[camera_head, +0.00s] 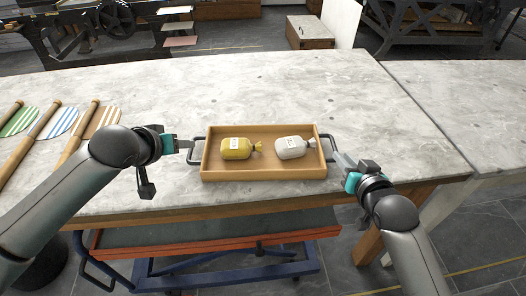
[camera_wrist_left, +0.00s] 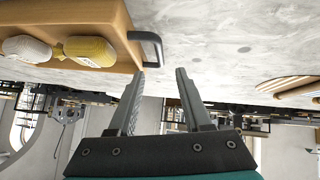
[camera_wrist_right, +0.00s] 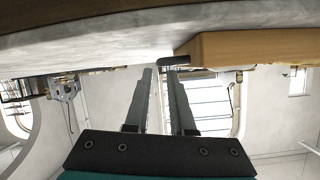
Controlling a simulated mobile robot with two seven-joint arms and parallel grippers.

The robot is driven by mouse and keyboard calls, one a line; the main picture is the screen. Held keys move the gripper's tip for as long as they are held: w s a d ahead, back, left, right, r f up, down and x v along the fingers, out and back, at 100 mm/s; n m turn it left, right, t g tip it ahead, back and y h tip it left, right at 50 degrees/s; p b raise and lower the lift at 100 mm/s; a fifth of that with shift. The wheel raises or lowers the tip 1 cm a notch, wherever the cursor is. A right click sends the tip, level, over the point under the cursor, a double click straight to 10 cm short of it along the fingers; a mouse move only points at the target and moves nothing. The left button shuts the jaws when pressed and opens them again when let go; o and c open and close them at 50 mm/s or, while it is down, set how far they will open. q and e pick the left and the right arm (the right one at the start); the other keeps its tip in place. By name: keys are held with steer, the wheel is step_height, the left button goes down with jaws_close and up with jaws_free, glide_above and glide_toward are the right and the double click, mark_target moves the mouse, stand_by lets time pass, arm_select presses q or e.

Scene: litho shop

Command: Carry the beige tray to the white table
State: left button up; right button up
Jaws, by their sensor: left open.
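The beige tray (camera_head: 263,174) is a shallow wooden box with dark handles at both ends. It rests on the marbled grey-white table and holds a yellow bag (camera_head: 236,149) and a white bag (camera_head: 290,148). My left gripper (camera_head: 186,145) is open and empty beside the tray's left handle (camera_head: 194,152). In the left wrist view this handle (camera_wrist_left: 152,45) is outside the open fingers (camera_wrist_left: 158,73). My right gripper (camera_head: 338,157) is at the right handle. In the right wrist view a gap shows between its fingers (camera_wrist_right: 160,70), with the handle (camera_wrist_right: 184,61) at their tips.
Striped paddles (camera_head: 60,122) lie on the table's left. A second pale table (camera_head: 470,105) adjoins on the right. Marbled top (camera_head: 240,85) behind the tray is clear. An orange-edged blue cart (camera_head: 210,243) stands below the front edge.

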mark_target(335, 146)
arm_select(q)
steer(key=shift+x, duration=3.45)
arm_select(e)
steer(key=shift+x, duration=3.5)
arm_select(q)
steer(key=shift+c, duration=1.4)
arm_select(e)
steer(key=c, duration=0.3)
arm_select(q)
jaws_close()
arm_select(e)
jaws_close()
steer(key=shift+r, duration=0.1)
